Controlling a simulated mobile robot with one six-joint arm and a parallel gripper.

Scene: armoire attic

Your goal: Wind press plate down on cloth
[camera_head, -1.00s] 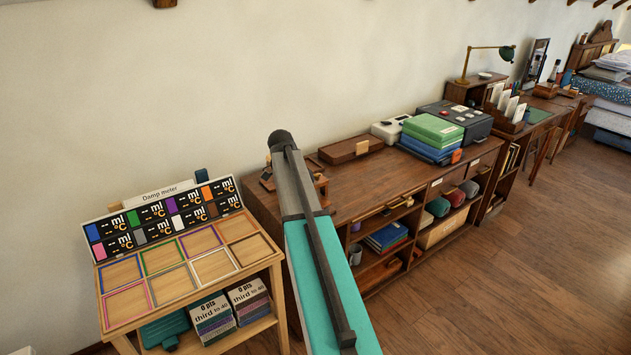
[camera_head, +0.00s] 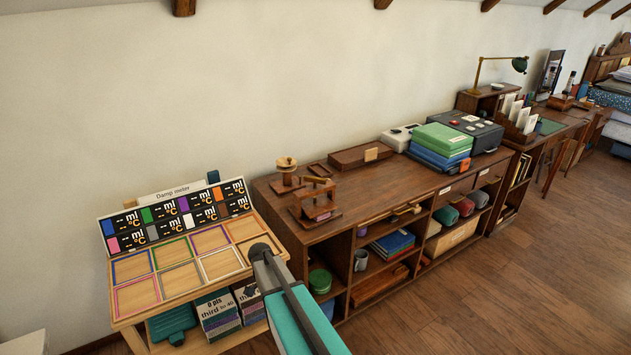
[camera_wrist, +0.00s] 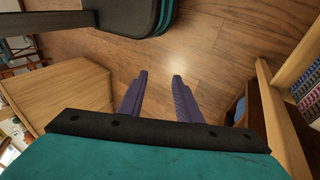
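A small wooden press (camera_head: 316,201) stands on the near left end of the long wooden sideboard (camera_head: 375,190) in the head view. It has a frame with a top bar and a base board. Its plate and any cloth in it are too small to make out. My gripper (camera_wrist: 160,75) shows in the wrist view with two purple fingers apart and nothing between them. It points at the wooden floor, away from the press. In the head view my arm shows low in the middle, in front of the sideboard, and the gripper itself is not visible.
A wooden stand with a round top (camera_head: 287,175) is just behind the press. A shallow wooden tray (camera_head: 360,157) lies further back. The damp meter table (camera_head: 165,285) with coloured frames stands left. Stacked green and blue boxes (camera_head: 440,146) sit right. Floor at right is clear.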

